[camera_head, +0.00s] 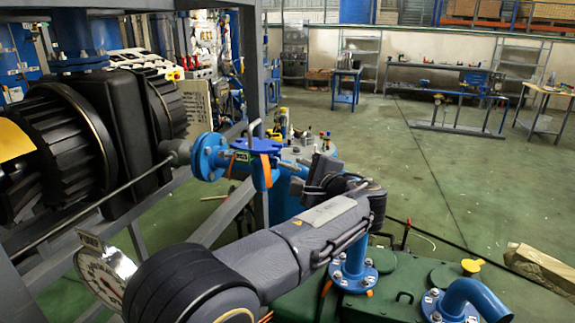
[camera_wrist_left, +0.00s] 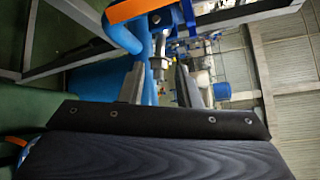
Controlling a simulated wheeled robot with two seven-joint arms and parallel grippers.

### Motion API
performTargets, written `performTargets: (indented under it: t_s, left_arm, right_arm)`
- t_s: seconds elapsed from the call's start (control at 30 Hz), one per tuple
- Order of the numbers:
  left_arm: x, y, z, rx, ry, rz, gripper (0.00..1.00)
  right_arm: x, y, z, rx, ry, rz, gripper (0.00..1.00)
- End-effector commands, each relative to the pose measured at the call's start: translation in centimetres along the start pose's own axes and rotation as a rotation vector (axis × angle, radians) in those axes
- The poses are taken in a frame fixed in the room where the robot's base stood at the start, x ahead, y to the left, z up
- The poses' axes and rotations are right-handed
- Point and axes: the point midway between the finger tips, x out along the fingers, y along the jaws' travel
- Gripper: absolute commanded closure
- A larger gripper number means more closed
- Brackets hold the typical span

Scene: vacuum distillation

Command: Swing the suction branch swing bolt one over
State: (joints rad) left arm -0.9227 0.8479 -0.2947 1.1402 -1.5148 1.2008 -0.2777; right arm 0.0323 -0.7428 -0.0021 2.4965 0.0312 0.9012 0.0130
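The blue suction branch, with a bolted flange (camera_head: 210,157) and an orange-edged blue joint (camera_head: 262,170), sits left of centre in the head view. In the left wrist view a metal bolt with a nut (camera_wrist_left: 160,66) hangs below the blue fitting, beside a blue pipe; I take it for a swing bolt but cannot tell which one. My left gripper (camera_head: 322,168) is just right of the joint, its fingertips partly hidden by its own body. In the left wrist view it is open (camera_wrist_left: 160,85), with the bolt visible between the fingers; contact cannot be told. My right gripper is not in view.
Large black ribbed machinery (camera_head: 55,150) and a grey frame stand at left, with a gauge (camera_head: 103,275) below. A green tank top with blue flanged pipes (camera_head: 352,272) lies under my left arm.

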Motion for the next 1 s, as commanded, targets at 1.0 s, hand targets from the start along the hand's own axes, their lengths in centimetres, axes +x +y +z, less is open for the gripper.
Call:
performTargets:
  t_s: [1.0]
  left_arm:
    - [5.8,0.1,0.1,-0.001,0.002,0.004,1.0]
  right_arm:
    - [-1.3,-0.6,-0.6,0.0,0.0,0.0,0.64]
